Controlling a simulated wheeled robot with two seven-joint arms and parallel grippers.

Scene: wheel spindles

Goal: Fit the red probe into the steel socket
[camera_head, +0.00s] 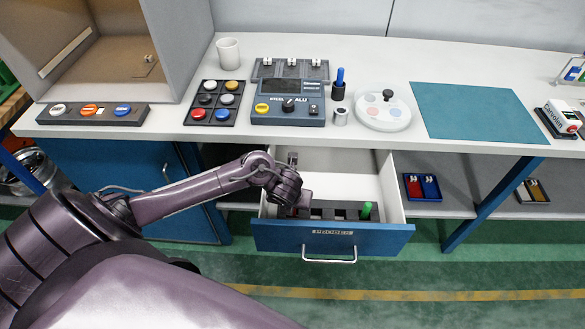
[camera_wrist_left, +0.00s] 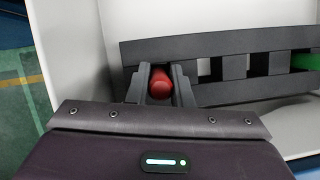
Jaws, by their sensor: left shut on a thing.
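My left gripper (camera_head: 296,207) reaches into the open drawer, near its front left corner. In the left wrist view its two fingers (camera_wrist_left: 160,84) are closed on the red probe (camera_wrist_left: 159,88), whose rounded red end shows between them. The probe is at the left end of the black slotted rack (camera_wrist_left: 200,48); I cannot tell whether it still sits in a slot. In the head view the arm mostly hides it. A small silvery cylinder (camera_head: 341,118) on the table may be the steel socket. My right gripper is not in view.
The drawer's blue front (camera_head: 285,237) is labelled PROBES. A green probe (camera_head: 367,211) stands in the rack's right part. A blue probe (camera_head: 340,77) in a dark holder, a grey console (camera_head: 288,111) and a round white tray (camera_head: 383,118) surround the cylinder. The teal mat (camera_head: 475,112) is bare.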

